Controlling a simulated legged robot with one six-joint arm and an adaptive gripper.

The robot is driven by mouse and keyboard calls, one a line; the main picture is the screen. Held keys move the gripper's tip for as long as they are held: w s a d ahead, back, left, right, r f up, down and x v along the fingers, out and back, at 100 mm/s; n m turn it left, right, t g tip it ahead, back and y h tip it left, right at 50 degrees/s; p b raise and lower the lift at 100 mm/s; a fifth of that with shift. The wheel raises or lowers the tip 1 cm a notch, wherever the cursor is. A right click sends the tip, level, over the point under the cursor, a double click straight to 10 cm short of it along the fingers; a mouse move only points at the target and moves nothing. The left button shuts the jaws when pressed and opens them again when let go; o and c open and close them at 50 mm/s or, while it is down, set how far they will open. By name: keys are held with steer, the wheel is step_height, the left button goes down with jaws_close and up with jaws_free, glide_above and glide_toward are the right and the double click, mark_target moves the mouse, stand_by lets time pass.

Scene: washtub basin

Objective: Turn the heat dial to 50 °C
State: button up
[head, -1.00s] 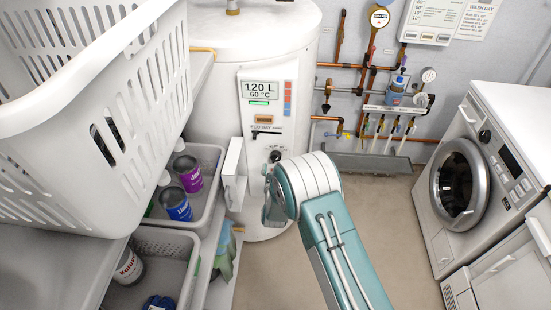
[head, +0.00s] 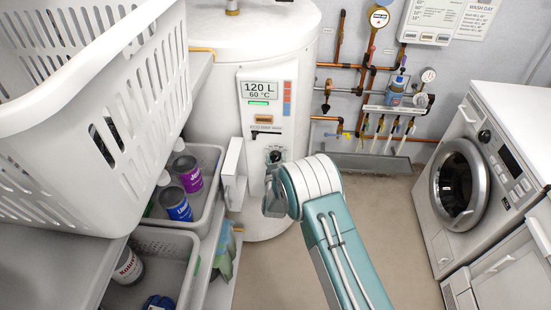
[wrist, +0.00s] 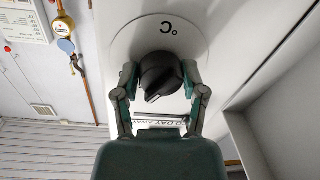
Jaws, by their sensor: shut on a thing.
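The heat dial (wrist: 160,75) is a round dark knob with a raised grip bar, on a white panel with an upside-down °C mark beyond it in the wrist view. My gripper (wrist: 160,82) has one finger on each side of the dial and is shut on it. In the head view the dark dial (head: 275,156) shows on the white tank's front panel, just above my gripper, which partly covers that area. The dial's scale numbers cannot be read.
An orange slider (head: 263,119) sits above the dial. A white box-like part (head: 234,172) stands out left of the dial, close to my gripper. Crates with cans and a white laundry basket (head: 90,110) fill the left. Floor is clear at right, before the washing machine (head: 460,185).

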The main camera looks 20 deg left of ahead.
steer(key=shift+a+r+n, duration=0.1)
steer(key=shift+a+n, duration=0.05)
steer(key=shift+n, duration=2.65)
steer(key=o, duration=1)
steer(key=shift+o, duration=0.7)
steer(key=shift+a, duration=0.2)
steer(key=shift+d, duration=0.2)
